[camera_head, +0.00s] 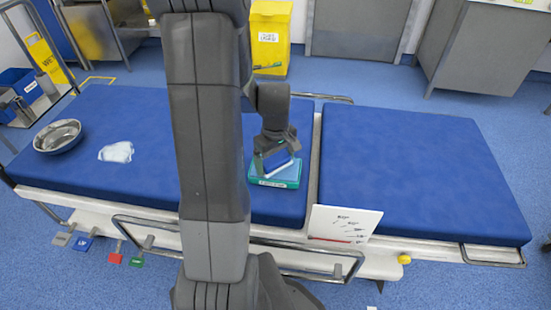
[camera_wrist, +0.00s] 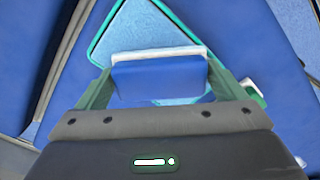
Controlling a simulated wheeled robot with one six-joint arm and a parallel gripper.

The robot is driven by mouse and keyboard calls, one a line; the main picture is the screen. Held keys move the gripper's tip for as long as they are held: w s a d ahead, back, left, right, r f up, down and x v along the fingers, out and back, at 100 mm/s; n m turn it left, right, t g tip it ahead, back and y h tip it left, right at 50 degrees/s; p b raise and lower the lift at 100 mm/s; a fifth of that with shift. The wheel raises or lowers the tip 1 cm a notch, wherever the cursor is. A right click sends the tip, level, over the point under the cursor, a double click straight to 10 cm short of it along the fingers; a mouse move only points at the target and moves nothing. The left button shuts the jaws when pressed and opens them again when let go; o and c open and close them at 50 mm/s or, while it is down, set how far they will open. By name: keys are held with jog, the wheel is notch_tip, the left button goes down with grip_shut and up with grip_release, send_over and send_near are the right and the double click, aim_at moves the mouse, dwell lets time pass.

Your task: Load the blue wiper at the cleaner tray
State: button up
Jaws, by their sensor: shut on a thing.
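The blue wiper (camera_wrist: 158,80), a blue block with a pale pad edge, sits between the two green fingers of my gripper (camera_wrist: 160,72) in the wrist view. My gripper is shut on it. In the head view my gripper (camera_head: 274,155) points down over the green cleaner tray (camera_head: 285,184), which has a white label on its front. The wrist view shows the tray's green rim (camera_wrist: 97,42) and light blue inside around the wiper. Whether the wiper touches the tray's inside, I cannot tell.
The tray lies on the blue operating table (camera_head: 400,150), near the gap between its pads. A metal bowl (camera_head: 58,136) and a crumpled white cloth (camera_head: 116,152) lie at the left. A white card (camera_head: 343,224) stands at the front edge. The right pad is clear.

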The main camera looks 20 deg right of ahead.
aim_at(275, 159)
dwell(0.4)
jog(key=shift+r+p, duration=2.9)
jog(key=shift+r, duration=0.6)
jog(key=w+a+r+m+p, duration=0.1)
jog(key=w+a+p, duration=0.6)
jog(key=a, duration=0.4)
jog(key=w+a+r+m+p, duration=0.1)
jog(key=w+a+r+p, duration=0.1)
jog(key=w+a+p, duration=0.5)
jog(key=w+a, duration=0.1)
jog(key=a, duration=0.4)
jog(key=shift+a+r+m, duration=0.2)
jog(key=shift+m, duration=0.2)
